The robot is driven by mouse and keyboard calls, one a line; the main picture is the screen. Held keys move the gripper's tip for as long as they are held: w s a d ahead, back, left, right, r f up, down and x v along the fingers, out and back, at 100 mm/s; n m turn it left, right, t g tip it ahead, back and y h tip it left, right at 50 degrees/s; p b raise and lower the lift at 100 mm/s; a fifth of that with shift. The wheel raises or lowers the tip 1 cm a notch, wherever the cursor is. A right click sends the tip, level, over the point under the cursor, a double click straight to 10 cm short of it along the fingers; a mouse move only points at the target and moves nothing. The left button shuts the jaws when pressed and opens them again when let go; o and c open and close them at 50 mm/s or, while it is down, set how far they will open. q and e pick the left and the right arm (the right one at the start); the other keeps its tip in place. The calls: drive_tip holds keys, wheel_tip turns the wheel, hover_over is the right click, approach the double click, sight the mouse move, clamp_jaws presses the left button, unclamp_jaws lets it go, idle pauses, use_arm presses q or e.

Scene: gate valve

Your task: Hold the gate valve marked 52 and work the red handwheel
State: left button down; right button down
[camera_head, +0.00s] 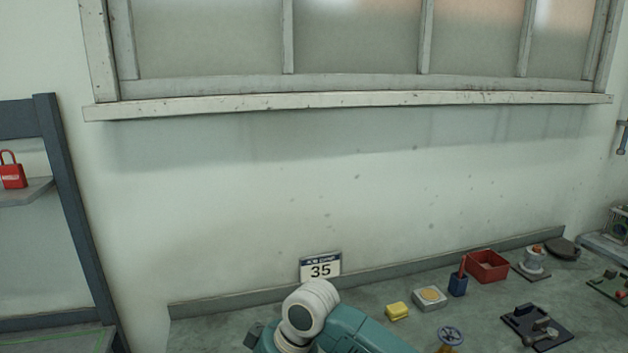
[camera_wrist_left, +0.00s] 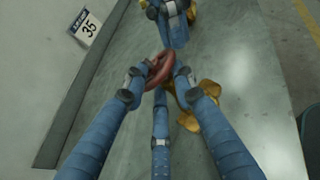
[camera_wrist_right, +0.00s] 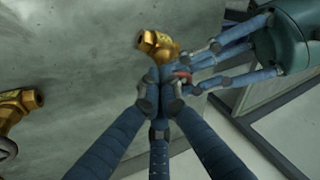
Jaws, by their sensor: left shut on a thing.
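A red handwheel (camera_wrist_left: 160,70) shows in the left wrist view, between the fingers of my left gripper (camera_wrist_left: 158,78), which is shut on it. Brass valve parts (camera_wrist_left: 207,98) lie just behind and right of the wheel. In the right wrist view, a brass valve (camera_wrist_right: 158,44) is right beyond the fingertips of my right gripper (camera_wrist_right: 160,92). Those fingers are close together around its near part, but their grip is hidden. The left gripper's fingers (camera_wrist_right: 205,65) reach in from the right, with a bit of red at their tips. No 52 mark is readable. Both grippers are outside the head view.
A second brass valve with a grey handwheel (camera_head: 450,336) stands on the bench (camera_head: 395,345); it also shows in the right wrist view (camera_wrist_right: 18,104). A 35 sign (camera_head: 320,268) is at the back. A yellow block (camera_head: 397,311), blue cup (camera_head: 458,285) and red bin (camera_head: 487,266) stand to the right.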

drive_tip(key=shift+s+a, duration=0.55)
drive_tip(key=shift+s, duration=0.15)
drive_tip(key=shift+a, duration=0.1)
drive_tip(key=shift+s+a+r, duration=0.1)
drive_tip(key=shift+s+a, duration=0.2)
drive_tip(key=shift+a, duration=0.05)
drive_tip(key=shift+s, duration=0.3)
drive_tip(key=shift+r, duration=0.15)
wheel_tip(320, 180, up, 6)
drive_tip(key=w, duration=0.2)
drive_tip(key=shift+w+d, duration=0.35)
drive_tip(key=shift+d, duration=0.05)
